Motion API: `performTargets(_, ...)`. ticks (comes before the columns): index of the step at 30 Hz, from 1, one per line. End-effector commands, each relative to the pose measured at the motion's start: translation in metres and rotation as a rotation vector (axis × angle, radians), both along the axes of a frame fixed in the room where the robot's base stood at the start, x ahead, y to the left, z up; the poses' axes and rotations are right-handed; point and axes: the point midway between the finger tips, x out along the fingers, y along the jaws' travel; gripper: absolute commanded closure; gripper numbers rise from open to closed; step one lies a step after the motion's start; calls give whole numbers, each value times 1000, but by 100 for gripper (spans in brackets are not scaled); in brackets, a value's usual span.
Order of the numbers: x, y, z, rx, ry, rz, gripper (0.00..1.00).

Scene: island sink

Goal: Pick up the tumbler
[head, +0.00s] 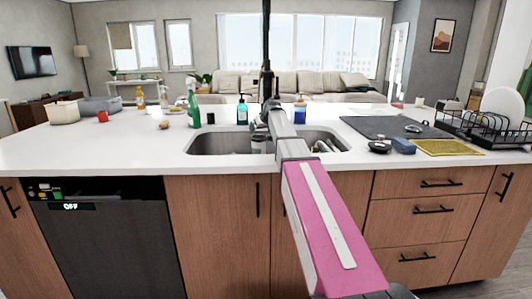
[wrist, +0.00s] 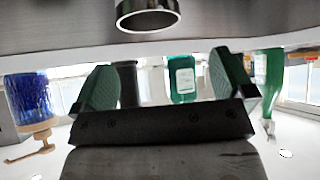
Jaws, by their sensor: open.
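A metallic tumbler (wrist: 147,18) shows its round open rim at the top edge of the wrist view, which is upside down. In the head view the silver tumbler (head: 258,145) appears in the sink, just left of my arm and partly cut off by the sink's front edge. My gripper (wrist: 165,83) is open and empty, with its two green-padded fingers apart. The tumbler is outside the fingers, beyond their tips in the picture. In the head view my own arm hides most of the gripper over the sink.
The sink (head: 215,143) is set into a white counter (head: 100,150). A teal soap bottle (head: 242,110), green spray bottle (head: 193,103) and blue bottle (head: 300,113) stand behind it. A black dish rack (head: 485,127) is at right. The left counter has free room.

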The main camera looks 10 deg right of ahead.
Motion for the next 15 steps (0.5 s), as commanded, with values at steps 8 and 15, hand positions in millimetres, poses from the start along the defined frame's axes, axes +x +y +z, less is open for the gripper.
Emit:
performTargets(8,6,-8,-12,16,29,-1,0)
performTargets(15,31,-1,-36,16,28,-1,0)
